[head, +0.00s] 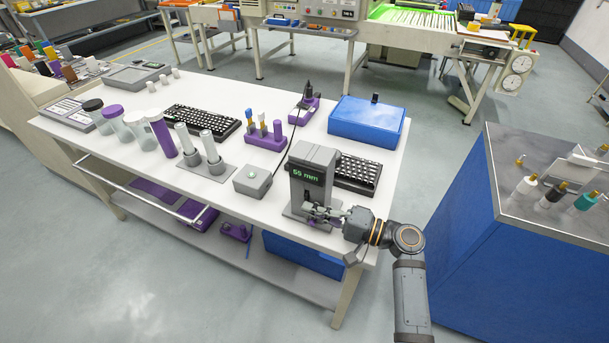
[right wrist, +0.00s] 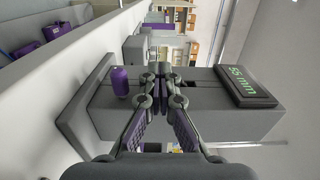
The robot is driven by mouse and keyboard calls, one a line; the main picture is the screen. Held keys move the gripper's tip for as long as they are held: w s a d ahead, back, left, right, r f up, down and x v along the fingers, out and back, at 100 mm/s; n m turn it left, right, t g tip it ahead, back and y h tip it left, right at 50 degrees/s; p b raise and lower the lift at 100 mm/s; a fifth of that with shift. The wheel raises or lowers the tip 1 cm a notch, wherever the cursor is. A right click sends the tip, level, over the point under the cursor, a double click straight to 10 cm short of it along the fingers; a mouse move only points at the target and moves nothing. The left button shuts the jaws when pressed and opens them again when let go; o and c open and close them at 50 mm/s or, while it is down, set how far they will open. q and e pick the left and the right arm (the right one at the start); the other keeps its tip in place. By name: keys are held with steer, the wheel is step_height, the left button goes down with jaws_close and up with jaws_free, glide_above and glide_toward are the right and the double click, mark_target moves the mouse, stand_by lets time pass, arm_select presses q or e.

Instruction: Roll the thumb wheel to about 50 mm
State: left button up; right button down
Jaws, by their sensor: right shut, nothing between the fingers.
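The grey device (head: 318,165) stands at the table's front right corner, with a green lit display (head: 307,174) on its upper front. The display also shows in the right wrist view (right wrist: 243,84), turned sideways, and seems to read 55 mm. A purple rounded knob (right wrist: 121,83), seemingly the thumb wheel, sits low on the device's front. My right gripper (head: 310,209) is in front of the device. In the right wrist view its fingertips (right wrist: 162,76) are together and empty, close to the device's face beside the knob. Whether they touch it I cannot tell. My left gripper is out of view.
A black keyboard (head: 357,173) lies behind the device and a blue case (head: 366,120) farther back. A small grey box (head: 252,181) with a cable stands to the left. A blue cabinet (head: 470,210) is to the right, across a floor gap.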

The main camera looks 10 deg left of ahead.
steer(key=shift+s+f, duration=0.2)
steer(key=shift+s, duration=0.05)
steer(key=shift+v, duration=2.95)
